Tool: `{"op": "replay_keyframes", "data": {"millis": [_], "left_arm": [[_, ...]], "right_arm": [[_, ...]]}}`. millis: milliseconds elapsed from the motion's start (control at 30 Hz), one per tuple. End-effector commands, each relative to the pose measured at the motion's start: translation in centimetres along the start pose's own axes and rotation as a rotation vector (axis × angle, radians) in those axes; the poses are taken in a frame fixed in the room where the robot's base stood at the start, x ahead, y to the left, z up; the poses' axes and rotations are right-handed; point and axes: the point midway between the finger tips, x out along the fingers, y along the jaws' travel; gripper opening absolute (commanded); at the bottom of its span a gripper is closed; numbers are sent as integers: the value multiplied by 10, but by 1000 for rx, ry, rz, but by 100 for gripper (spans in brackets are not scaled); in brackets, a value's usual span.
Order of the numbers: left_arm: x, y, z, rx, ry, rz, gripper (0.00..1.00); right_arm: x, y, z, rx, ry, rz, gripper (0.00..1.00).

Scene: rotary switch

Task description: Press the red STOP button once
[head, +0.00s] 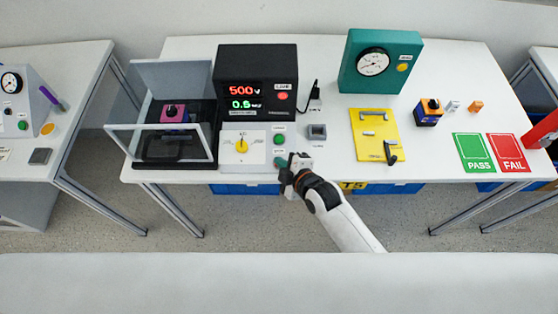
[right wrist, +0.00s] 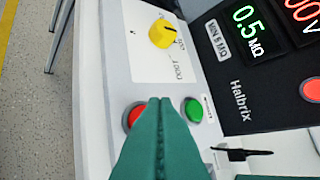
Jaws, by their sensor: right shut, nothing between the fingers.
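The red STOP button (right wrist: 132,114) shows at the panel's lower edge in the right wrist view, partly covered by my fingers. In the head view my gripper hides it. My right gripper (right wrist: 160,103) has teal fingers, shut and empty, with the tips over or beside the red button; I cannot tell if they touch it. It also shows in the head view (head: 281,161) at the panel's front right corner. The green button (right wrist: 193,110) is just right of the fingertips. The yellow rotary knob (head: 241,145) sits left of the buttons. My left gripper is not in view.
The black tester (head: 257,75) behind the panel reads 500 V and 0.5 MΩ, with a lit red lamp (head: 283,96). A clear-walled box (head: 150,140) stands to the left. A grey block (head: 317,131) and yellow plate (head: 365,140) lie to the right.

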Motion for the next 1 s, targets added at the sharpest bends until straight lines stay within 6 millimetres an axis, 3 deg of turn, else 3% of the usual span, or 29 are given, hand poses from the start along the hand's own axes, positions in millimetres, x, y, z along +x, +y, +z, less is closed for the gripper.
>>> {"op": "replay_keyframes", "data": {"millis": [1000], "left_arm": [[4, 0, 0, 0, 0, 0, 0]], "right_arm": [[6, 4, -4, 0, 0, 0, 0]]}}
